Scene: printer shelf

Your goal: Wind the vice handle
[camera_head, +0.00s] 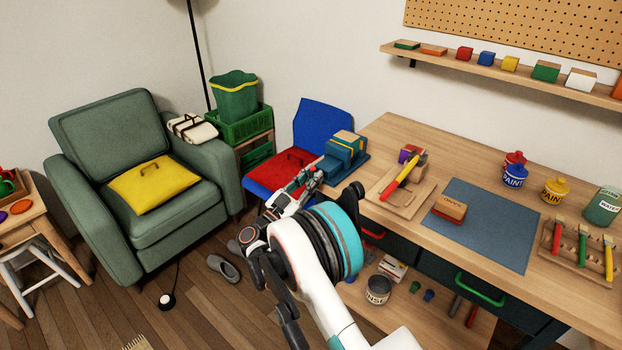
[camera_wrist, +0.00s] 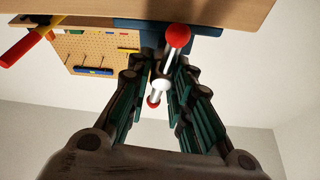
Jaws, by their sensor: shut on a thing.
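The blue vice (camera_head: 347,158) with wooden jaw faces sits at the left end of the workbench (camera_head: 390,130). My gripper (camera_head: 306,182) is at the vice's front left side. In the wrist view, the vice handle (camera_wrist: 169,60) is a pale bar with a red ball at each end, lying between my fingers. My gripper (camera_wrist: 158,90) is shut on the handle, close to its pale middle. Part of the blue vice body (camera_wrist: 195,28) shows beyond it. In the head view my gripper hides the handle.
A red and yellow tool (camera_head: 403,178) lies on a wooden holder to the right of the vice. A blue chair (camera_head: 322,122) with a red cushion stands close on the left. A sanding block (camera_head: 449,206) lies on the grey-blue mat (camera_head: 487,230).

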